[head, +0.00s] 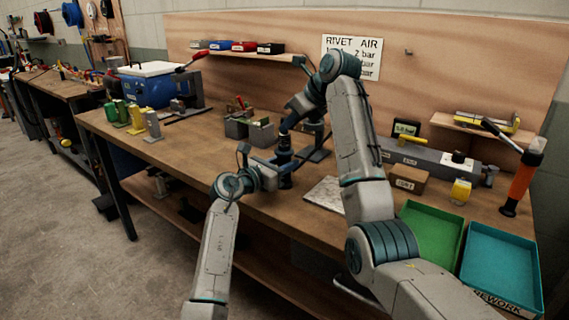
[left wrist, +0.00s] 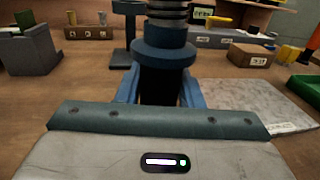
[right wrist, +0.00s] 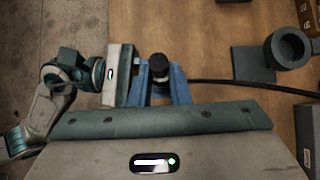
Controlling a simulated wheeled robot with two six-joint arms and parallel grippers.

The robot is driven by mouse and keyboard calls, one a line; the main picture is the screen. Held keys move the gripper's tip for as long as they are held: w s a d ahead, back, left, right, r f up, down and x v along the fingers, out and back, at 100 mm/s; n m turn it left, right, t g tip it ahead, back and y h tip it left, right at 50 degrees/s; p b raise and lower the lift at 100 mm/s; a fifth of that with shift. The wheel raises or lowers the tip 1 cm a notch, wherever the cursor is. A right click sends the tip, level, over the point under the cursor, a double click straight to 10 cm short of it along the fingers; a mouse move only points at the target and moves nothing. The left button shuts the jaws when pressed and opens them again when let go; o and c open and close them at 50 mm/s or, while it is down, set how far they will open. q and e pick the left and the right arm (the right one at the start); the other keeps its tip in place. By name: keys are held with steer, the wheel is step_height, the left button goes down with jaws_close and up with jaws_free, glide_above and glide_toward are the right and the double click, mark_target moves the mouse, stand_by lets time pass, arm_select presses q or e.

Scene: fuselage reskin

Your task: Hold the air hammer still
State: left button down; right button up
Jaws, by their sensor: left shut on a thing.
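The air hammer (head: 285,160) is a dark upright tool near the front edge of the workbench (head: 215,165). My left gripper (head: 280,165) is shut around its body from the left. In the left wrist view a blue collar and dark body of the hammer (left wrist: 165,55) stand between the blue fingers. My right gripper (head: 288,128) is above the hammer, pointing down. In the right wrist view the hammer's dark round top (right wrist: 158,68) shows between its spread fingers; the gripper looks open. Whether the fingers touch the hammer I cannot tell.
A dark holder with a ring (right wrist: 288,48) stands beside the hammer, and a hose (right wrist: 240,85) runs from it. A pale plate (head: 325,193) lies to the right. Grey blocks (head: 250,130) stand behind. Green (head: 430,235) and teal (head: 500,260) trays sit at the right.

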jaws_close()
steer(key=shift+r, duration=0.2)
arm_select(q)
steer(key=shift+f, duration=0.1)
arm_select(e)
steer(key=shift+r, duration=0.45)
steer(key=shift+r, duration=1.1)
steer(key=shift+r, duration=1.45)
arm_select(q)
steer(key=c, duration=0.9)
jaws_free()
